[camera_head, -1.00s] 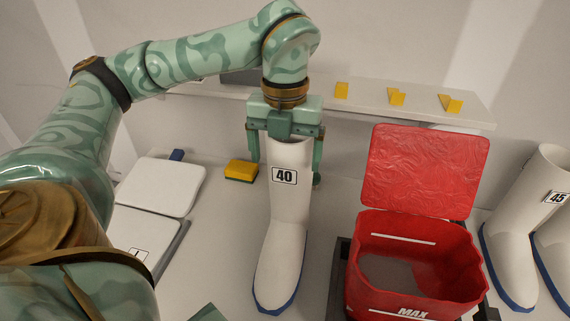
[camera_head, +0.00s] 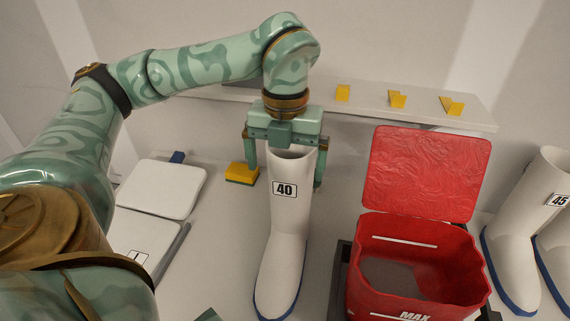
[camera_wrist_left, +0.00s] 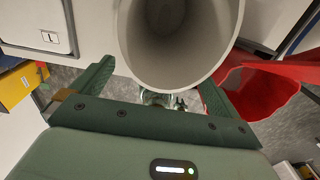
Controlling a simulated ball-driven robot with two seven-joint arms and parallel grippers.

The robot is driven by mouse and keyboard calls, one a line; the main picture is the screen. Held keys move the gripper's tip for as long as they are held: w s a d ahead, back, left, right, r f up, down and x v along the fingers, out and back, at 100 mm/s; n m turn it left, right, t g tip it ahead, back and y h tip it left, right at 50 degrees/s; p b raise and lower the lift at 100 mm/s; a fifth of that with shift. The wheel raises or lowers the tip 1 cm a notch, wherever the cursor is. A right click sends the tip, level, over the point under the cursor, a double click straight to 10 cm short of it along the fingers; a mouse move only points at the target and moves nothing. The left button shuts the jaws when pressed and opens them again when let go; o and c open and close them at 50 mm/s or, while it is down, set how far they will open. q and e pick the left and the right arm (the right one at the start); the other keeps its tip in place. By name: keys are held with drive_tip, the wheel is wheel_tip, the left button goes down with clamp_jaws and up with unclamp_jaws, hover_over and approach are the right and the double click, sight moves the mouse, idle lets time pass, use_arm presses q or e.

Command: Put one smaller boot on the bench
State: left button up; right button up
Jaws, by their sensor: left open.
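A white boot marked 40 (camera_head: 287,222), with a blue sole, is upright in the middle of the head view, its toe toward me, over the pale bench surface (camera_head: 225,255). In the left wrist view the boot's round opening (camera_wrist_left: 180,70) lies between the fingers. Two boots stand at the right edge; the nearer one, marked 45 (camera_head: 512,255), is cut by no gripper.
A red open bin (camera_head: 415,270) with its lid up (camera_head: 425,175) stands just right of the boot. White flat pads (camera_head: 162,188) and a yellow block (camera_head: 242,173) lie to the left. A shelf (camera_head: 425,112) with yellow wedges runs behind.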

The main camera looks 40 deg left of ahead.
use_arm(q)
wheel_tip(320, 180, up, 11)
drive_tip(key=p, duration=0.2)
drive_tip(key=shift+p, duration=0.4)
